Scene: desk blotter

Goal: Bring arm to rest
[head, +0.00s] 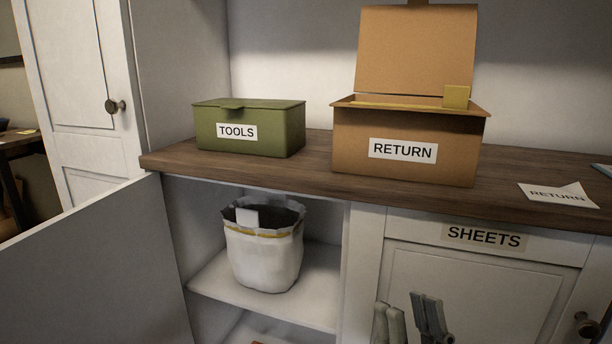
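My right gripper (409,312) shows at the bottom edge, in front of the white cabinet door below the SHEETS label. Only its upper finger parts are in view, light grey-green on the left and dark grey on the right. I see no object between them, but I cannot tell how far apart they are. My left gripper is not in view.
A green TOOLS box (270,131) and a RETURN box (345,145) with raised lid stand on the wooden counter (300,172). A RETURN paper (535,190) lies at right. A white bag (262,258) sits in the open cabinet; its door (100,265) swings out left.

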